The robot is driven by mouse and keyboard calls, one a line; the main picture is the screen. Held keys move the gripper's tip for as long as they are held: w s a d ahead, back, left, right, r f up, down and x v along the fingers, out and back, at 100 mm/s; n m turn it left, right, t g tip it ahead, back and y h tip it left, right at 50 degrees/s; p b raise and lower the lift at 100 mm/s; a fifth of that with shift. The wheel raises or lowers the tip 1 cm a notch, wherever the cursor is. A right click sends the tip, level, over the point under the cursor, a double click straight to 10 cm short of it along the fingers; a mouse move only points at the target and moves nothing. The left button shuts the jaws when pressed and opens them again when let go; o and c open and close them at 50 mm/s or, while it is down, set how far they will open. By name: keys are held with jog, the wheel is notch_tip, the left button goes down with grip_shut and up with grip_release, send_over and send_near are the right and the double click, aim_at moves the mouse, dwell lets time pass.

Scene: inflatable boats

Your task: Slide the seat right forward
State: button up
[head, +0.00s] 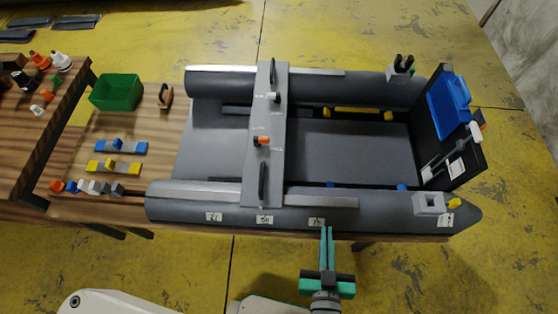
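The grey seat (276,165) is a plank lying across the inflatable boat, left of its middle, with its ends over both side tubes. A black strap or handle shows near each end, and an orange and black fitting (261,141) sits at its middle. The near tube (180,203) carries small white labels below the seat's near end. My gripper (327,231) is at the near tube's outer side, right of the seat and apart from it. Its teal fingers look closed together with nothing visible between them.
The boat's dark transom (447,125) with a blue part (449,101) stands at the right. A paddle-like yellow bar (357,114) lies by the far tube. At left, the table holds a green bin (117,92), blue and yellow blocks and several small fittings. The yellow floor in front is clear.

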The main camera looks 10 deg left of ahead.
jog(key=shift+g+y, duration=0.7)
jog(key=shift+g, duration=0.2)
jog(key=w+d, duration=0.1)
jog(key=w, duration=0.5)
jog(key=w+d, duration=0.1)
jog(key=w, duration=0.2)
jog(key=shift+d+f, duration=0.15)
jog(key=shift+d, duration=0.2)
jog(key=w+a+g, duration=0.1)
jog(key=w+a+f+g+y, duration=0.1)
jog(key=w+g, duration=0.1)
jog(key=w+a+g, duration=0.1)
jog(key=w, duration=0.1)
jog(key=shift+w+a+f+m+g+y, duration=0.25)
jog(key=shift+a+f+m+g+y, duration=0.05)
jog(key=shift+f+m+g+y, duration=0.1)
jog(key=a+r+g, duration=0.4)
jog(key=a+r, duration=0.1)
jog(key=a, duration=0.3)
jog(key=a+r+n+g+h, duration=0.1)
jog(key=a+r+g, duration=0.3)
jog(key=a, duration=0.3)
jog(key=shift+s+a+r+g, duration=0.3)
jog(key=shift+a+r+g, duration=0.1)
jog(key=shift+g, duration=0.1)
jog(key=shift+f, duration=0.1)
